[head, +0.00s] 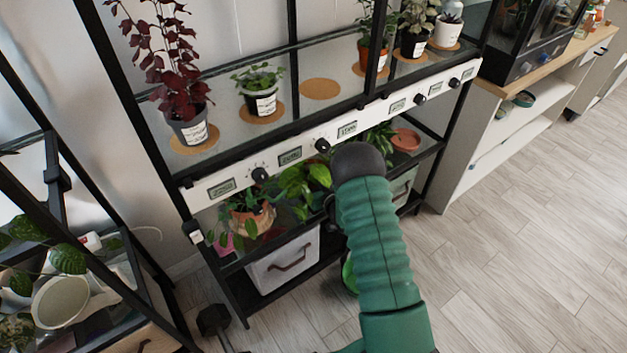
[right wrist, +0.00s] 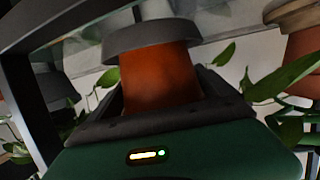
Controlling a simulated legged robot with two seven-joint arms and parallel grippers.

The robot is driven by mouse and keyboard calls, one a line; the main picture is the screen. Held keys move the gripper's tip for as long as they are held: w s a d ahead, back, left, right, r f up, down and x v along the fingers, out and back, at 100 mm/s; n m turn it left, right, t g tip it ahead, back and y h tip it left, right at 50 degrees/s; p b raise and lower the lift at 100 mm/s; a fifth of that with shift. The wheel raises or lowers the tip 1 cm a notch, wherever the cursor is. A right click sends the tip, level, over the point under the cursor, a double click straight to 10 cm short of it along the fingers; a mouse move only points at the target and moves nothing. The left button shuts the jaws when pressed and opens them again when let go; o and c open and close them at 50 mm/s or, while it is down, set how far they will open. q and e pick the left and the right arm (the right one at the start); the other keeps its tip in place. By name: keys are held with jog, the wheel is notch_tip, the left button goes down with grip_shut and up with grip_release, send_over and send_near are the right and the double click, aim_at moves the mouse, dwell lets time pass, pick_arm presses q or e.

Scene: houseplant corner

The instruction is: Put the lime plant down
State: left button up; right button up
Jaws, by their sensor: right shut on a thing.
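In the right wrist view my right gripper (right wrist: 178,112) is shut on an orange-brown pot with a broad dark grey rim, which I take for the lime plant's pot (right wrist: 158,78). Its leaves cannot be told apart there. In the head view my green right arm reaches in at the shelf rack and hides the gripper and the pot. Bright green leaves (head: 298,187), likely the lime plant's, show just left of the arm's dark end.
The black rack's glass shelf (head: 222,125) bears several potted plants on cork mats. One cork mat (head: 320,89) is empty. A rail with dials (head: 290,155) runs along its front. A lower shelf holds a terracotta pot (head: 252,218) and an orange saucer (head: 405,140). A white bin (head: 283,265) stands below.

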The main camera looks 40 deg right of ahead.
jog(key=o, duration=1.5)
